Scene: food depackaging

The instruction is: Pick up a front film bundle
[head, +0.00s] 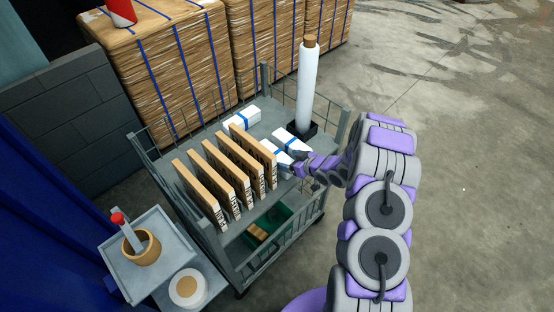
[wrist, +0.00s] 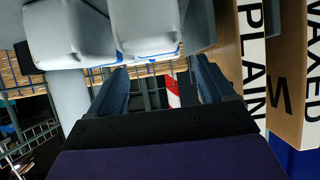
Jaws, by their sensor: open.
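White film bundles with blue bands lie on the grey cart's top shelf. A front bundle (head: 278,153) is right at my gripper (head: 296,166), and another bundle (head: 291,141) lies just behind it. A further bundle (head: 242,119) lies at the back. In the wrist view two pale bundles (wrist: 68,38) and (wrist: 146,28) show at the top, just beyond the spread fingers of my gripper (wrist: 165,85). The fingers are open with nothing seen between them. I cannot tell whether a finger touches the front bundle.
Several upright cardboard packs (head: 232,170) stand left of the gripper; some read PLAIN and WAXED in the wrist view (wrist: 252,65). A tall white film roll (head: 306,90) stands behind. The cart (head: 152,150) has wire rails. A green bin (head: 280,215) sits on its lower shelf.

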